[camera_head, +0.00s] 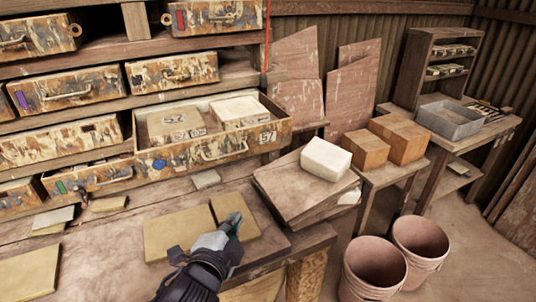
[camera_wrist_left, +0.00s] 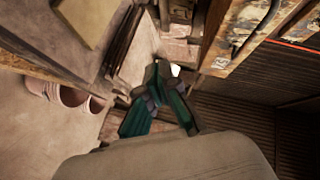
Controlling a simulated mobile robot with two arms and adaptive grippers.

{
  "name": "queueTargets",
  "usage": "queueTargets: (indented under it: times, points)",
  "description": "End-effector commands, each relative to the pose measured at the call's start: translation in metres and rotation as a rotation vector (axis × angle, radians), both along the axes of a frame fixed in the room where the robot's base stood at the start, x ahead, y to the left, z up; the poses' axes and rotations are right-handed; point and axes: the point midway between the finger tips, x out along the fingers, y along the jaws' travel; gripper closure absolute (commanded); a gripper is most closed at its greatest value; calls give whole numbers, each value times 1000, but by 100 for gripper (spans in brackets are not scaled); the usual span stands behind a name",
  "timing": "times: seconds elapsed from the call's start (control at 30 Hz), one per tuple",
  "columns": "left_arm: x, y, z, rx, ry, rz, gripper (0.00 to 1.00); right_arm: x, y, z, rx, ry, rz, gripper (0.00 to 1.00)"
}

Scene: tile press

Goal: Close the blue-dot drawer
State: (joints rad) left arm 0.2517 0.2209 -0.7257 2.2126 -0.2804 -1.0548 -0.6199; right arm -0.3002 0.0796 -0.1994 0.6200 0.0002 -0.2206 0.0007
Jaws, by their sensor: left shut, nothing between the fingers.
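The blue-dot drawer (camera_head: 212,150) is pulled out of the rack in the head view. A blue dot (camera_head: 158,165) marks the left of its mottled rusty front, with a metal handle in the middle and a "57" label at the right. Tile blocks lie inside it. My left gripper (camera_head: 231,224) is shut and empty, over a yellowish tile on the bench, nearer than the drawer and apart from its front. In the left wrist view, the gripper (camera_wrist_left: 160,90) points toward the bench end, with mottled drawer fronts (camera_wrist_left: 240,35) at upper right. My right gripper is not in view.
Yellowish tiles (camera_head: 178,233) lie on the bench. A pale block (camera_head: 326,158) sits on a board at the bench's right. Two pinkish buckets (camera_head: 421,240) stand on the floor. Other rack drawers, such as the purple-marked one (camera_head: 70,90), surround the open drawer.

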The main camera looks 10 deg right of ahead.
Motion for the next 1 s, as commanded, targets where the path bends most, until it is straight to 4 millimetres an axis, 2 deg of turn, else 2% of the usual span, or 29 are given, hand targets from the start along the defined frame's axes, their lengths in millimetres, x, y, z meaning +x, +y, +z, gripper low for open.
queueTargets:
  times: [0.03, 0.1, 0.2, 0.3, 0.47, 0.9, 1.0]
  points:
    - [6, -14, 19, 61, -89, -45, 100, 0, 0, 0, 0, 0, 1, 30]
    - [11, -31, 40, 142, -200, -100, 100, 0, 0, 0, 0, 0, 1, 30]
    - [13, -49, 59, 226, -313, -152, 100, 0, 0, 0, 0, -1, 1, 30]
    - [14, -57, 67, 267, -364, -175, 100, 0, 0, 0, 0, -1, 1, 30]
    - [25, -65, 70, 274, -374, -179, 100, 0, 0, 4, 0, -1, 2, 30]
    - [102, -103, 70, 270, -371, -178, 100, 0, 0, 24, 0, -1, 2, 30]
    - [118, -98, 71, 273, -370, -176, 100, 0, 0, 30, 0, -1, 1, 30]
